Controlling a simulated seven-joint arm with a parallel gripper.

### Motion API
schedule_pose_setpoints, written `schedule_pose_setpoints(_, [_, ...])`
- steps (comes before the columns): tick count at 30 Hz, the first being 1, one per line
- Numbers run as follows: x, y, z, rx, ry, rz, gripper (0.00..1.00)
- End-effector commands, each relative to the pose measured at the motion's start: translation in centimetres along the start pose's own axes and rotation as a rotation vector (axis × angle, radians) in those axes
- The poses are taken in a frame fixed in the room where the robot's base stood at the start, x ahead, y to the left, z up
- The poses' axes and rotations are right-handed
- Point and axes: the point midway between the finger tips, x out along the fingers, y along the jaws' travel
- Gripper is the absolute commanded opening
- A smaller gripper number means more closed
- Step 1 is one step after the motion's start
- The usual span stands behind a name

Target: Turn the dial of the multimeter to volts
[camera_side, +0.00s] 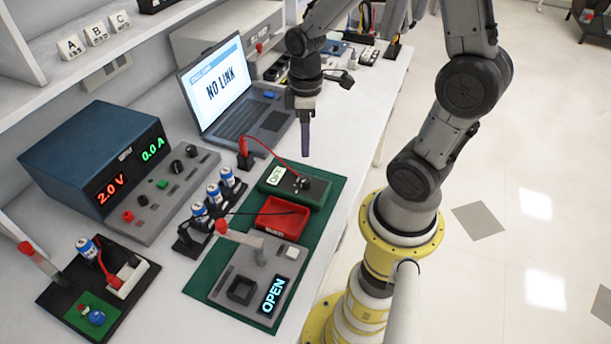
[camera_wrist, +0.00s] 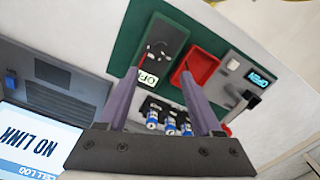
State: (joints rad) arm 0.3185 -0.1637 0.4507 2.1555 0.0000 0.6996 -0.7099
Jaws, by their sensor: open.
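The multimeter (camera_side: 318,196) is a dark green box lying on a green mat. Its small display (camera_side: 276,176) reads OFF. Its dark dial (camera_side: 302,183) sits on the top face, right of the display. In the wrist view the multimeter (camera_wrist: 168,36) lies beyond my fingertips, with its OFF display (camera_wrist: 147,79) partly between the fingers. The dial is small there and its pointer direction cannot be told. My gripper (camera_side: 306,150) points down above the multimeter's back end, apart from it. In the wrist view my gripper (camera_wrist: 159,74) has its two purple fingers apart, with nothing held.
A red tray (camera_side: 283,218) and a grey tester (camera_side: 255,275) reading OPEN share the green mat (camera_side: 208,270). Several blue-white cells (camera_side: 214,192) stand left. A laptop (camera_side: 236,105) reading NO LINK is behind. A red lead (camera_side: 268,146) arcs toward the multimeter.

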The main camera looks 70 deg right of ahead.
Motion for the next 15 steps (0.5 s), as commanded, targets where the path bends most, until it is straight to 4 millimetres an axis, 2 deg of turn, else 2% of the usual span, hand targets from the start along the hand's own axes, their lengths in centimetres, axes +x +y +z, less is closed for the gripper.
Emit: schedule_pose_setpoints(15, [9.5, -0.2, 0.1, -0.001, -0.005, -0.004, 0.67])
